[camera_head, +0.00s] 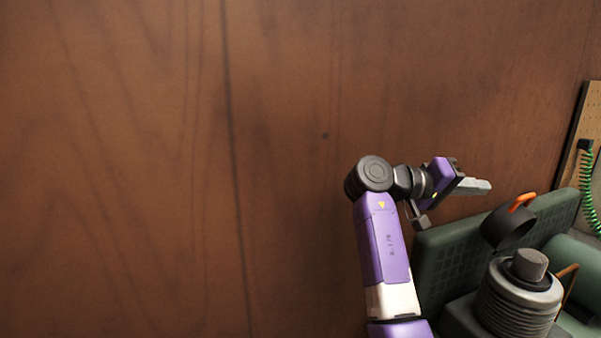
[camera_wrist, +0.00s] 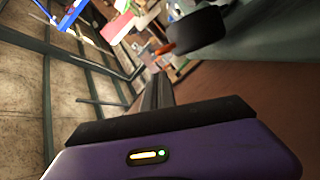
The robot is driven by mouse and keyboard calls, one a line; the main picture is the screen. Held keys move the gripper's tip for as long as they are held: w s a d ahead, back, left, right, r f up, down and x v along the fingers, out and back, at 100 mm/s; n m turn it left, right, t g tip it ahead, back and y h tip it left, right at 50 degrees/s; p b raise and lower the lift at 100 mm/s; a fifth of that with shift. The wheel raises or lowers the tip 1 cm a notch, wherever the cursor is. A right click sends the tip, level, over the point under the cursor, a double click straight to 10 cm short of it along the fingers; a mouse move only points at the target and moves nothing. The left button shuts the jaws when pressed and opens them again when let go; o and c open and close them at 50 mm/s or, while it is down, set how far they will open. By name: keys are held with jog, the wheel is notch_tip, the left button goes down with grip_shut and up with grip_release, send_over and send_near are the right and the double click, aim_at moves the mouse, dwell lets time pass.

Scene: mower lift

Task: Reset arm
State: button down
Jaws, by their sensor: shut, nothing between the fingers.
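My gripper (camera_head: 478,187) is at the end of my raised purple arm, right of centre in the head view. Its grey fingers are together and point right, with nothing between them. The shut fingers also show in the wrist view (camera_wrist: 158,92). They are in the air, to the left of and above a dark green machine (camera_head: 440,262) with a ribbed grey cylinder (camera_head: 515,300). I see no contact between the fingers and the machine.
A black round part with an orange handle (camera_head: 522,201) sits close to the right of my fingers. A green coiled hose (camera_head: 587,185) hangs at the far right by a pegboard (camera_head: 592,110). A brown wood-grain surface (camera_head: 150,150) fills the left, with no objects there.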

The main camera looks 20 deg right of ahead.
jog(key=shift+w, duration=0.1)
jog(key=w+r+n+t+h, duration=0.2)
jog(key=w+r+t, duration=0.1)
jog(key=w+t, duration=0.3)
jog(key=w+a+f+n+t+y, duration=0.2)
jog(key=w+a+f+n+t, duration=0.35)
jog(key=f+t, duration=0.2)
jog(key=s+a+f+n+t+y, duration=0.2)
jog(key=s+a+f+t+y, duration=0.15)
jog(key=a+f, duration=0.4)
jog(key=s+a+f+n+t+y, duration=0.2)
jog(key=a+f+t+y, duration=0.3)
jog(key=a+f, duration=0.3)
jog(key=s+a+f+t+y, duration=0.1)
jog(key=s+a+f+y, duration=0.1)
jog(key=s+a, duration=0.4)
jog(key=s+a+f+t+y, duration=0.1)
jog(key=s+a+f+y, duration=0.2)
jog(key=s+a, duration=0.35)
jog(key=s+a+f+m+g+y, duration=0.1)
jog(key=s+a+g, duration=0.1)
jog(key=s, duration=1.2)
jog(key=s+a+f+m+g+y, duration=0.1)
jog(key=s+a+f+g, duration=0.1)
jog(key=s, duration=1.2)
jog(key=shift+f+g, duration=0.25)
jog(key=shift+g, duration=0.05)
